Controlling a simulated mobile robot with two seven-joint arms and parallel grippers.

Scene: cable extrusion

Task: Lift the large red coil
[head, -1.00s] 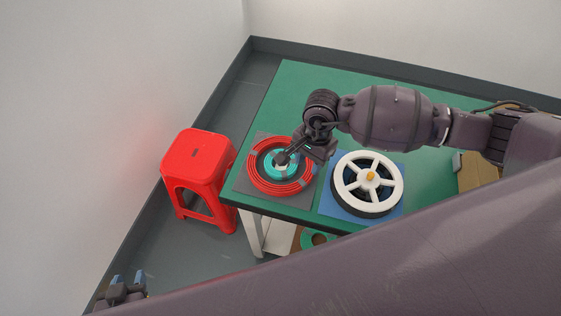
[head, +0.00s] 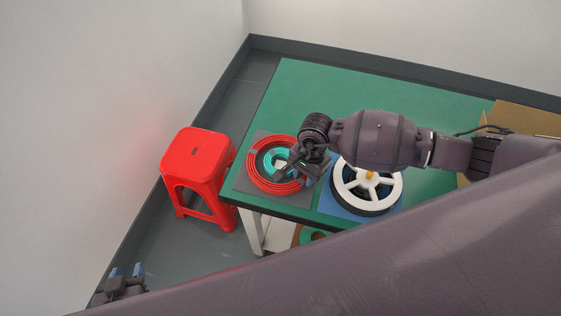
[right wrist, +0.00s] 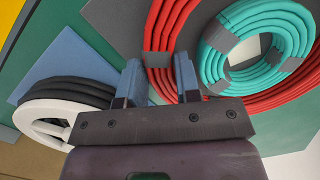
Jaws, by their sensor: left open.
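The large red coil (head: 252,180) lies flat on a grey mat (head: 241,185) near the table's left end. A smaller teal coil (head: 266,163) sits inside its ring. My right gripper (head: 305,170) is over the red coil's right side. In the right wrist view, my right gripper (right wrist: 160,73) has its fingers apart, with a taped stretch of the red coil (right wrist: 162,28) showing between and beyond them; contact cannot be told. My left gripper (head: 127,272) is open and empty at the lower left, far from the coil.
A white spoked reel (head: 345,180) with black cable stands on a blue mat (head: 331,204) right of the coil. A red stool (head: 197,152) stands left of the green table (head: 300,90). Cardboard (head: 520,116) is at the right. The table's back is clear.

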